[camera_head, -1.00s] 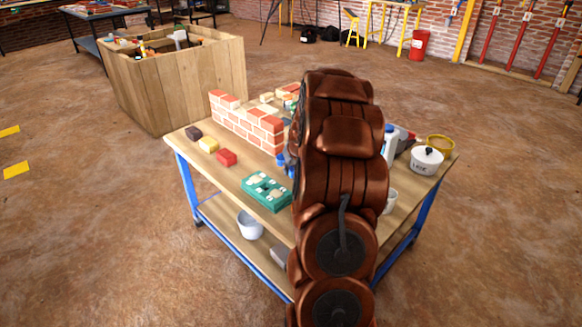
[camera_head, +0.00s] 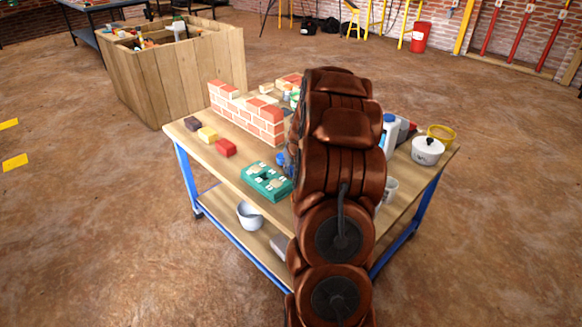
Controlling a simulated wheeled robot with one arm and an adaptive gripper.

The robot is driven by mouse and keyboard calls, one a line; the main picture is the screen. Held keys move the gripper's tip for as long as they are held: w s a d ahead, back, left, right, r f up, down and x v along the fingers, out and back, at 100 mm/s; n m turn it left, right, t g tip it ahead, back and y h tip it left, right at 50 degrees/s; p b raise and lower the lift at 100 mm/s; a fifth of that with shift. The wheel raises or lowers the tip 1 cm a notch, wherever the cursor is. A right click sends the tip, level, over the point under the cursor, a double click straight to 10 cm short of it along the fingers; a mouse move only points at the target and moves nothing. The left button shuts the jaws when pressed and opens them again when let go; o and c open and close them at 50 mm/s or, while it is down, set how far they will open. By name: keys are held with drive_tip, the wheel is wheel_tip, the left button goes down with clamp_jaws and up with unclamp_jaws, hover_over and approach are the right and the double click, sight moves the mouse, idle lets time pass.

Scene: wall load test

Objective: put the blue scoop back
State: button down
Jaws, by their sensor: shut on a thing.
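My gripper is hidden behind my own brown arm, which rises over the middle of the workbench (camera_head: 228,174). Whether its jaws hold anything cannot be seen. A small blue thing (camera_head: 281,159) shows at the left edge of my arm, just above the teal block tray. It is mostly covered, and I cannot tell whether it is the blue scoop or whether it is held or resting.
A small brick wall (camera_head: 245,118) stands on the bench, with a red block (camera_head: 225,148), a yellow block (camera_head: 207,134) and a teal tray (camera_head: 267,180) before it. A white lidded pot (camera_head: 428,150) and yellow bowl (camera_head: 441,133) are at right. A wooden crate (camera_head: 170,80) stands behind.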

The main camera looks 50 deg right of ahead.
drive_tip(key=shift+f, duration=0.4)
idle(0.4)
drive_tip(key=c, duration=0.6)
unclamp_jaws()
drive_tip(key=shift+r, duration=0.1)
drive_tip(key=shift+r+p, duration=0.9)
drive_tip(key=shift+r, duration=2.55)
